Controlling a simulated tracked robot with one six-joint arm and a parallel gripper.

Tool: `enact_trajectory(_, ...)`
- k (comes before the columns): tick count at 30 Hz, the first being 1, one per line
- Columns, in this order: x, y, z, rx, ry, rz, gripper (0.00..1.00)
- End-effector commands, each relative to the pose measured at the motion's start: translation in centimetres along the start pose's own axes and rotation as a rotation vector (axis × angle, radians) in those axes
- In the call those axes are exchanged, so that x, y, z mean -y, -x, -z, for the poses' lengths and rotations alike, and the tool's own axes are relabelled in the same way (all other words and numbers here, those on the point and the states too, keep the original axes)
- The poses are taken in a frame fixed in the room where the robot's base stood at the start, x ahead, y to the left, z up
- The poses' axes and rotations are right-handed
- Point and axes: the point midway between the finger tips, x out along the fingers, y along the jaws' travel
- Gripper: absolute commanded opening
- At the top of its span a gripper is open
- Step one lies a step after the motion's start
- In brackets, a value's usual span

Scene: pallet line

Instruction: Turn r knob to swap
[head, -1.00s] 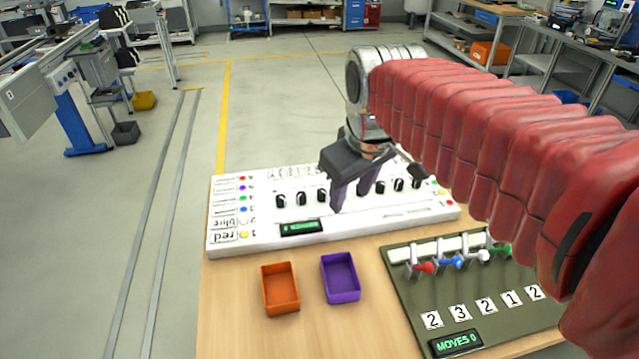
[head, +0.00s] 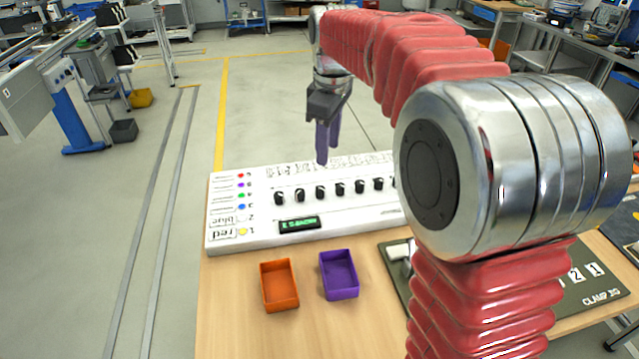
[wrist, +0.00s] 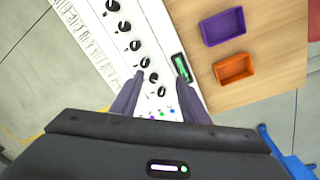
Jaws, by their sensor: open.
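The white panel (head: 255,222) lies on the wooden table and carries a row of black knobs (head: 340,188). A small green display (head: 299,224) sits below the knobs at the left. Coloured dots and labels, including "red" and "blue", line the panel's left end. I cannot read which knob is marked r. My gripper (head: 321,160) is open and empty, above the panel's far edge. In the wrist view, the fingers (wrist: 160,95) point toward the lower knobs (wrist: 145,63) and the display (wrist: 181,68). My arm hides the panel's right end in the head view.
An orange bin (head: 279,286) and a purple bin (head: 339,275) stand on the table in front of the panel. Bare table lies left of the bins.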

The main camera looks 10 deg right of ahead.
Motion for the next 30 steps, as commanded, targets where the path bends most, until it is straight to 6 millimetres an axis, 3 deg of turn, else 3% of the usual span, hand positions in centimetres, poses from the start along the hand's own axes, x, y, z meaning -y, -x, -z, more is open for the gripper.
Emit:
enact_trajectory(15,-5.3,-5.6,3.8,0.049,0.264,0.092,0.41)
enact_trajectory(30,-5.8,-6.4,4.2,0.053,0.301,0.104,0.41)
